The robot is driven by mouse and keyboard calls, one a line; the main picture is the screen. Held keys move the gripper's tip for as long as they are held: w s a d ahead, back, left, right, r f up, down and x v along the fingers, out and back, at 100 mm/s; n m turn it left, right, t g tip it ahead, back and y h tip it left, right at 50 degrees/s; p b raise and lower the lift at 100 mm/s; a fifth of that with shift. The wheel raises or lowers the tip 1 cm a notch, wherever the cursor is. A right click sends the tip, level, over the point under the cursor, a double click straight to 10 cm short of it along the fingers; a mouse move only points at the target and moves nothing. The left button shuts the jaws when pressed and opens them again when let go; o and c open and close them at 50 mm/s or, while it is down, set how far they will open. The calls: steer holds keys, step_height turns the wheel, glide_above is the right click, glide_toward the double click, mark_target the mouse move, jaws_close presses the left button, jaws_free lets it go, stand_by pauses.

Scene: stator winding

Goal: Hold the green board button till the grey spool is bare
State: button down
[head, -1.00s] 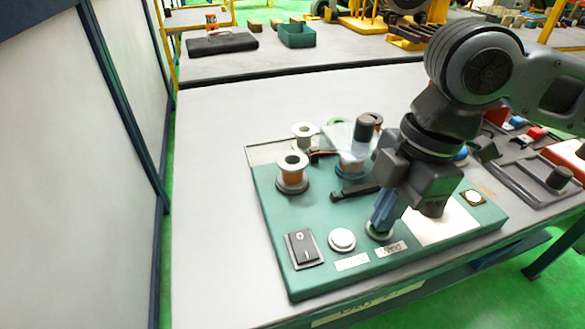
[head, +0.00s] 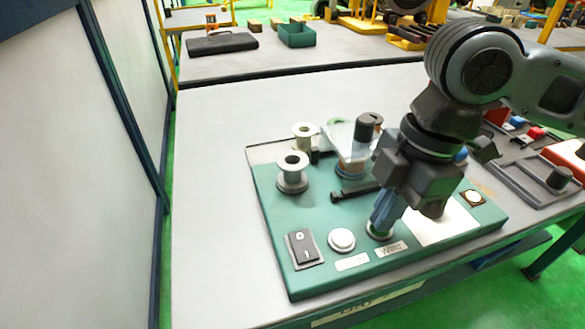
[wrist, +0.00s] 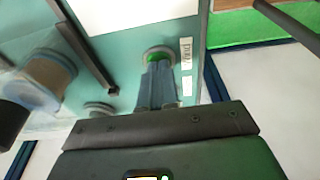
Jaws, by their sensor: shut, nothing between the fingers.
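The green button (wrist: 152,57) shows in the wrist view inside a pale ring, partly hidden by my fingers. My gripper (wrist: 157,66) is shut and empty, with its blue fingertips down on that button. In the head view my gripper (head: 379,228) stands on the button near the board's front edge, and only the button's ring (head: 380,236) shows around the tips. The grey spool (head: 292,173) stands upright at the board's left. Its core looks pale grey, with no copper wire visible on it.
The teal board (head: 325,215) also bears a second spool (head: 304,137) behind, a clear cover (head: 345,139), a white button (head: 341,240) and a black rocker switch (head: 303,248). The table (head: 220,190) is clear to the left.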

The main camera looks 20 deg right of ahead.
step_height(320, 180, up, 7)
steer(key=p, duration=0.6)
stand_by(0.6)
